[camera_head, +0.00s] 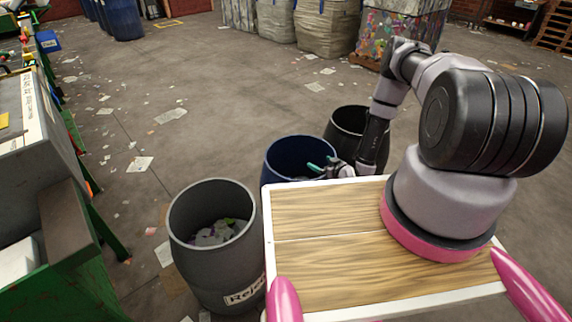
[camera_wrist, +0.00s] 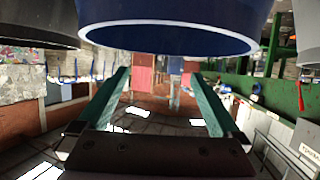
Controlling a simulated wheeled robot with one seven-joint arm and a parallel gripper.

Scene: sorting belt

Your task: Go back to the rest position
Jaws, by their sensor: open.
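My gripper (camera_head: 322,166) is at the blue barrel (camera_head: 286,149), its teal fingers above the near right part of the barrel's mouth. In the wrist view my gripper (camera_wrist: 159,76) has its two teal fingers spread apart with nothing between them. The blue barrel's rim (camera_wrist: 165,38) fills the top of that view, which looks upside down. My arm reaches forward and bends down to the gripper. What lies inside the blue barrel is mostly hidden.
A grey barrel labelled Reject (camera_head: 214,282) holds scraps at the front. A black barrel (camera_head: 345,122) stands behind my arm. A green-framed sorting belt (camera_head: 70,225) runs along the left. Wrapped bales (camera_head: 327,28) stand at the back. Littered open floor lies between.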

